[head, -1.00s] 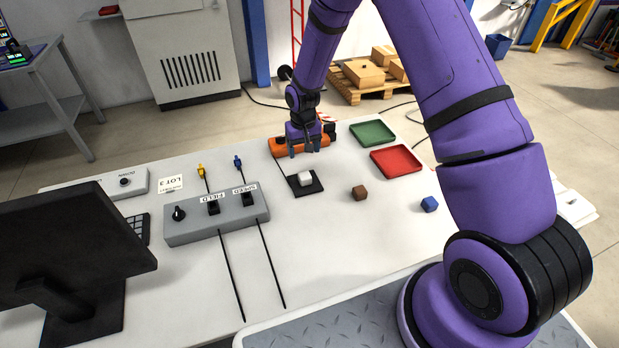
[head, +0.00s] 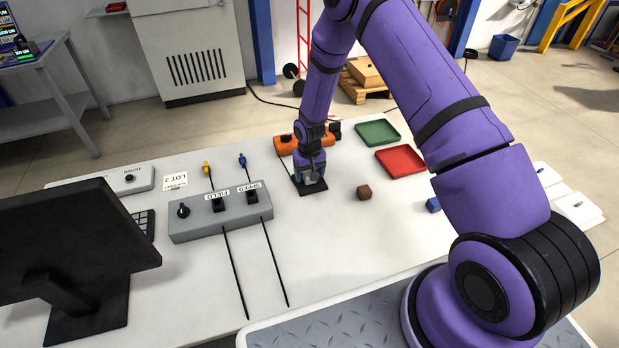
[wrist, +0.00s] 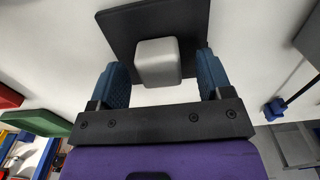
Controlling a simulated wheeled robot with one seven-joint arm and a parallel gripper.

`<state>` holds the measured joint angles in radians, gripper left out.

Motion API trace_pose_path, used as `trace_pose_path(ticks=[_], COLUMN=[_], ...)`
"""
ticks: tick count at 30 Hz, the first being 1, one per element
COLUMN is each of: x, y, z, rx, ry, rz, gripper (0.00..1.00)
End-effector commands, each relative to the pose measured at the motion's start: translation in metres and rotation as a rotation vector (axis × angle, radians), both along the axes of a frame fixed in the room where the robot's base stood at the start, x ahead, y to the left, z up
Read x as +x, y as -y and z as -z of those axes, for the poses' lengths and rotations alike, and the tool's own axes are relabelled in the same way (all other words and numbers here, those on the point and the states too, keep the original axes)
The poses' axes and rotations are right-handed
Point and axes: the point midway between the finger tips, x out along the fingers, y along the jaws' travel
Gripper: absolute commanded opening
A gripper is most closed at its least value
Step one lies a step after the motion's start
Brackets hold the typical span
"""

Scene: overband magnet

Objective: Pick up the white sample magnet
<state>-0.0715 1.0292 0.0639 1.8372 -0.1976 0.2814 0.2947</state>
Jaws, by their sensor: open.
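The white sample magnet (wrist: 158,62) is a pale, rounded cube on a black square pad (wrist: 120,24), which also shows in the head view (head: 314,190). My gripper (wrist: 161,76) is open, with one blue finger on either side of the magnet. A gap shows between the magnet and each finger. In the head view my gripper (head: 311,179) is low over the pad and mostly hides the magnet.
A brown cube (head: 364,193) and a blue cube (head: 433,205) lie to the right. Red (head: 401,161) and green (head: 377,133) trays stand behind them. An orange object (head: 285,144) lies behind the pad. A grey control box (head: 190,228) stands to the left.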

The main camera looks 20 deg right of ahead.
Motion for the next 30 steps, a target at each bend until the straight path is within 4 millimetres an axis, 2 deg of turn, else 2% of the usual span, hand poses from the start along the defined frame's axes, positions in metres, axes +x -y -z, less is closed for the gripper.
trace_pose_path(ticks=[3,10,17,18,19,20,30], x=[0.0002,0.0003,0.0001,0.0001,0.0002,0.0002,0.0003], y=[0.0000,0.0001,0.0001,0.0001,0.0001,0.0001,0.0002], z=[0.0075,0.0079,0.0078,0.0078,0.0077,0.0077,0.0020], rx=[0.000,0.000,0.000,0.000,0.000,0.000,0.000], ry=[0.000,0.001,0.000,0.000,0.001,0.001,0.001], rz=[0.000,0.000,0.000,0.000,0.000,0.000,0.000], gripper=[0.72,0.72,0.20,0.17,0.17,0.13,0.13])
